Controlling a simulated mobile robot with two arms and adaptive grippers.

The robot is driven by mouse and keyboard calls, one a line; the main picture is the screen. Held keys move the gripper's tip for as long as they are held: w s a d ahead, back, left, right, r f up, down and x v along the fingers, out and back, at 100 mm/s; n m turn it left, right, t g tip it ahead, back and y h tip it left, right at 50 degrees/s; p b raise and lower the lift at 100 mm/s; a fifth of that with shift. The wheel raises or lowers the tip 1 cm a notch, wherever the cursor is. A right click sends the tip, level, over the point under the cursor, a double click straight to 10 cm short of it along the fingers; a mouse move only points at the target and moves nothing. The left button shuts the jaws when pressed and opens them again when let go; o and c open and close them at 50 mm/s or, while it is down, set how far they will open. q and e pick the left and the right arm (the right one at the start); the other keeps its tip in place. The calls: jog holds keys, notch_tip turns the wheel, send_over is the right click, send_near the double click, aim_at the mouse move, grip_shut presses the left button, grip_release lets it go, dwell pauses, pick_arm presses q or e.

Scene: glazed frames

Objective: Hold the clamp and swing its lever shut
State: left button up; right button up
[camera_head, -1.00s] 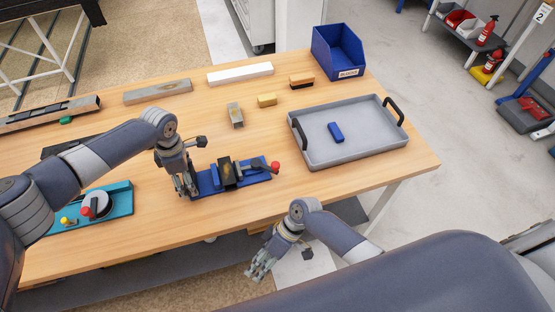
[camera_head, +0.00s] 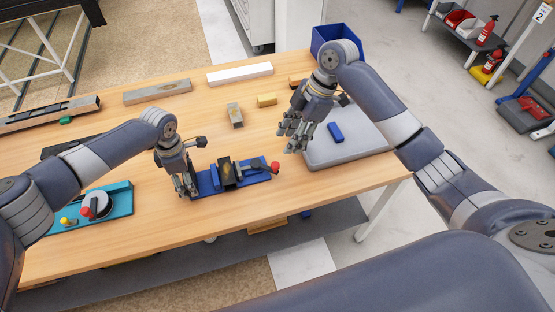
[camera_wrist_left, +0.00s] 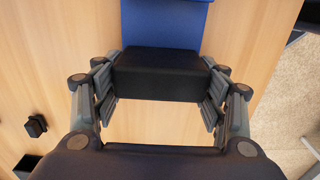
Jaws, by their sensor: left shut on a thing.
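The clamp (camera_head: 209,184) lies on the wooden table, with a blue base and a dark block in its middle. Its lever (camera_head: 257,167) lies out to the right, ending in a red knob (camera_head: 275,168). My left gripper (camera_head: 186,190) is shut on the clamp's left end. In the left wrist view, the clamp's black part (camera_wrist_left: 160,75) sits between the fingers, with the blue base (camera_wrist_left: 165,20) beyond. My right gripper (camera_head: 296,138) is open and empty, in the air above and to the right of the clamp, near the grey tray's left side.
The grey tray (camera_head: 350,152) holds a blue block (camera_head: 335,132) and is partly hidden by my right arm. A blue bin (camera_head: 322,42) stands behind. A teal fixture (camera_head: 118,200) lies left of the clamp. Several bars and small blocks lie along the back.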

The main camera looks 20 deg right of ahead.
aim_at(275, 164)
jog(key=x, duration=1)
jog(key=shift+a, duration=0.1)
grip_shut()
